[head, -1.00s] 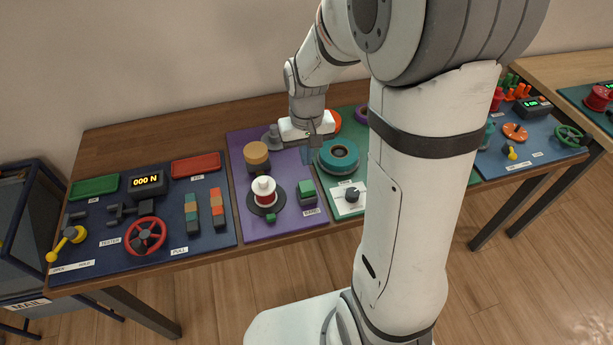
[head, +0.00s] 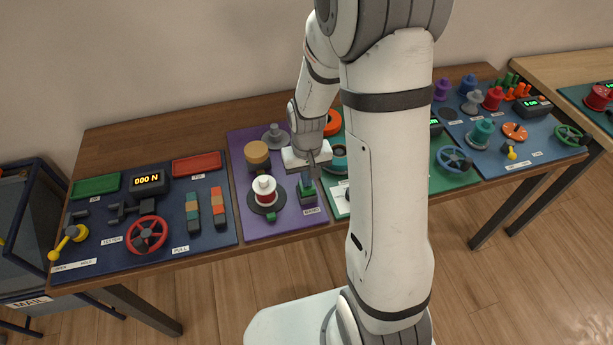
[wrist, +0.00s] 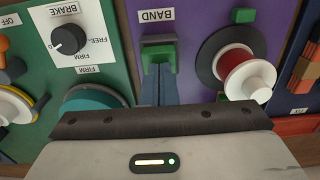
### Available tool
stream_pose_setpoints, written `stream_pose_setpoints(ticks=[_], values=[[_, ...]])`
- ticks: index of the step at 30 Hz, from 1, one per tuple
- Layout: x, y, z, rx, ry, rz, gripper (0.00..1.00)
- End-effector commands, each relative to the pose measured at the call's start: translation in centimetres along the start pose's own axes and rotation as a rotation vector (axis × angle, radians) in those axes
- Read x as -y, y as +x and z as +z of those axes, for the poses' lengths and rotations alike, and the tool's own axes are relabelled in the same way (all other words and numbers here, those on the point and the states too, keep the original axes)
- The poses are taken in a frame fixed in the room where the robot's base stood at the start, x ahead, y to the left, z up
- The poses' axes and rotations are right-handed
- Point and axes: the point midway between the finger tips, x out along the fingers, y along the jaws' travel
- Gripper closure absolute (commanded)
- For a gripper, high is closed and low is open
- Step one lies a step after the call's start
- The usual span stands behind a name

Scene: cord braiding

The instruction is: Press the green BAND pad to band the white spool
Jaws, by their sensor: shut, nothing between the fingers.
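The green BAND pad (head: 307,196) sits on the purple board, with a BAND label on its near side. It also shows in the wrist view (wrist: 157,54), partly hidden by my fingers. My gripper (head: 307,180) is shut and empty, pointing down at the pad. In the wrist view its fingertips (wrist: 157,72) overlap the pad's edge; I cannot tell whether they touch it. The white spool (head: 264,184), with red winding around it, stands on a dark round base left of the pad. The spool (wrist: 250,80) is at the right in the wrist view.
A tan cylinder (head: 256,153) stands behind the spool. A teal disc (head: 339,160) and a BRAKE knob (wrist: 68,40) are on the neighbouring green board. A dark blue board (head: 90,255) with a red wheel (head: 146,235) lies at the left. My arm hides part of the green board.

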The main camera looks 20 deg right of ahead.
Motion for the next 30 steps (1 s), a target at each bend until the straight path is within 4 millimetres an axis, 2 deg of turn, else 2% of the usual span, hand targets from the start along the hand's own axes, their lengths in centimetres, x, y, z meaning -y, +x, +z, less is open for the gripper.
stream_pose_setpoints(ticks=[7,19,23,30], values=[[0.0,2.1,0.0,0.0,0.001,0.0,1.0],[-0.1,1.9,0.1,0.003,0.001,0.0,1.0],[-0.1,0.6,0.1,0.002,0.001,0.0,1.0],[-0.1,-3.8,-0.1,-0.009,0.001,0.0,1.0]])
